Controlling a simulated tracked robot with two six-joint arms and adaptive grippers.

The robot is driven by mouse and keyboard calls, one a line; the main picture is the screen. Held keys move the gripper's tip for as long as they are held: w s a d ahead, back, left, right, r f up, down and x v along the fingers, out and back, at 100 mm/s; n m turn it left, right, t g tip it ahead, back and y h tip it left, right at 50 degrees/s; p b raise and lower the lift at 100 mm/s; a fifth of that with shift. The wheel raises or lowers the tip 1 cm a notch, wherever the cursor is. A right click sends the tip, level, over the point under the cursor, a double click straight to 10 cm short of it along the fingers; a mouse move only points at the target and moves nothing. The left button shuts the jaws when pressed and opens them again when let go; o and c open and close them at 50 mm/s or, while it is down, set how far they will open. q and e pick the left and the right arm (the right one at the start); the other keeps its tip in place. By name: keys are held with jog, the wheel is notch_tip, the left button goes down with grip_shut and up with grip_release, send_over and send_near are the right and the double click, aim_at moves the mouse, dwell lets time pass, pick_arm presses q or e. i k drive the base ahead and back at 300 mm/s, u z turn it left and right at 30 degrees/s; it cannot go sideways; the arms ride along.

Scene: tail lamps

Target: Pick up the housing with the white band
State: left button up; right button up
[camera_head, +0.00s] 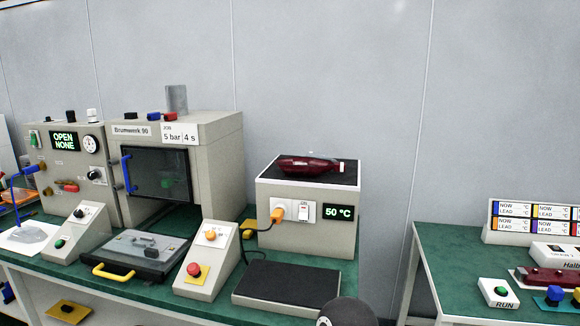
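A dark red, glossy housing (310,166) lies on its side on the black top of a beige heater box (285,228). Its right end shows a pale, whitish band. A second dark red housing (548,277) lies on the right table, partly cut off by the picture edge; I cannot make out a white band on it. Neither of my grippers shows in this view. A dark rounded shape at the bottom edge may be part of my own arm.
The heater box reads 50 °C. A black flat pad (287,285) lies in front of it. A sloped button box (208,262) and a grey tray with a yellow handle (135,252) stand left. A gap separates the green left bench from the right table (450,260).

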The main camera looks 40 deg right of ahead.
aim_at(309, 169)
jog(key=z, duration=0.15)
jog(key=i, duration=0.7)
jog(key=z, duration=0.5)
